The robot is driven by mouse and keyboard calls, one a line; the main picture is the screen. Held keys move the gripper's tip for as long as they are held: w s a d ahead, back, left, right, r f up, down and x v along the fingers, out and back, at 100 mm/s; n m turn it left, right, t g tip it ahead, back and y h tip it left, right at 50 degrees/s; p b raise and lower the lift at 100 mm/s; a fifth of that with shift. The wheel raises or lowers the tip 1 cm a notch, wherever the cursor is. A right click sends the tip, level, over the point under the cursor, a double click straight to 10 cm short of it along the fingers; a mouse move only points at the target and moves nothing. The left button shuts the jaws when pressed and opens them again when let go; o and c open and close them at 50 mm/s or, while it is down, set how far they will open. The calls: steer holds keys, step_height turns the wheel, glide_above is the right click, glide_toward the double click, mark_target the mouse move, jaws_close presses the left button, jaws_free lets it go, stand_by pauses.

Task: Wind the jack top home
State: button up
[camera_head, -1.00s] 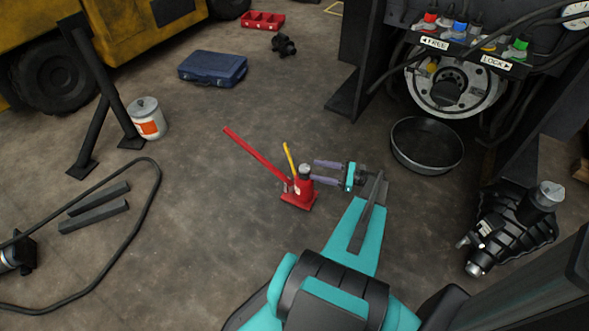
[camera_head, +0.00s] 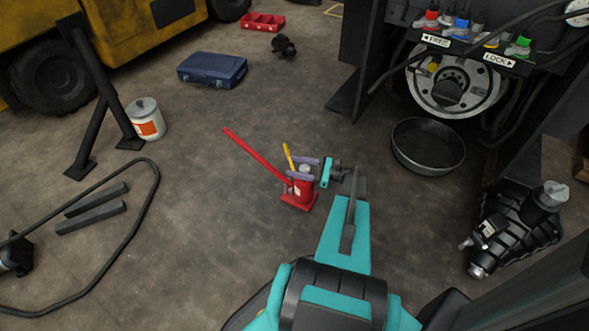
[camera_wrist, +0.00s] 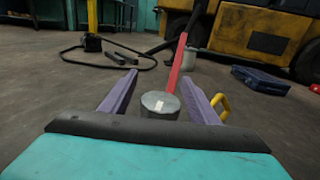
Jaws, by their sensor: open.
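A small red bottle jack (camera_head: 298,195) stands upright on the floor. Its long red handle (camera_head: 255,154) slants up to the left, and a yellow lever (camera_head: 289,157) rises beside it. The jack's round grey top (camera_head: 306,169) shows in the wrist view (camera_wrist: 160,104) with a pale mark on it. My gripper (camera_head: 304,167) is open at the jack's top, coming from the right. In the wrist view the two purple fingers (camera_wrist: 160,98) stand on either side of the grey top, with gaps showing. I cannot tell whether either finger touches it.
A black pan (camera_head: 428,146) lies right of my arm, below the wheel hub (camera_head: 456,82). A dark pump-like unit (camera_head: 512,229) stands at the right. A blue case (camera_head: 212,69), a paint can (camera_head: 146,119) and a black hose (camera_head: 150,205) lie left. The floor around the jack is clear.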

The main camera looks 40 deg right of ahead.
steer(key=c, duration=1)
steer(key=shift+a, duration=0.45)
steer(key=shift+s+d, duration=0.1)
steer(key=shift+d, duration=0.35)
steer(key=shift+c, duration=0.2)
steer(key=shift+m+t+h+p, duration=0.35)
steer(key=shift+m+t+h, duration=0.2)
steer(key=shift+h, duration=0.35)
